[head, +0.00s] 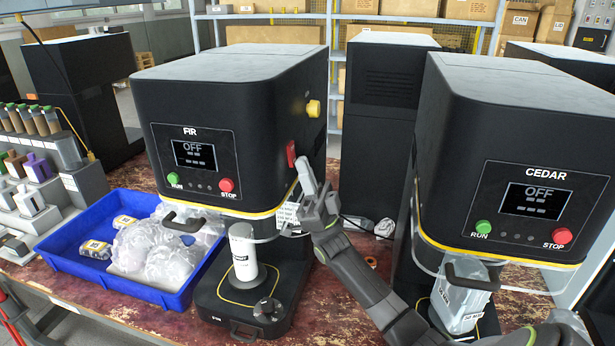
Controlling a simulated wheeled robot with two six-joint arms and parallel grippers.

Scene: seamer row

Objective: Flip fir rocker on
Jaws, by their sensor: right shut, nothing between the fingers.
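The FIR seamer (238,105) is a black machine left of centre, and its screen (194,153) reads OFF. A red rocker (291,153) sits on its right side wall. Whether the rocker is tipped on or off is too small to tell. My right gripper (304,168) is shut and empty, its fingertips just right of the rocker and slightly below it. I cannot tell whether they touch it. My left gripper is not in view.
A yellow knob (313,108) is above the rocker on the same wall. The CEDAR seamer (510,130), also reading OFF, stands to the right, with a gap between the machines. A blue tray (160,296) with bagged items is at the left. A white can (242,252) stands on FIR's base.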

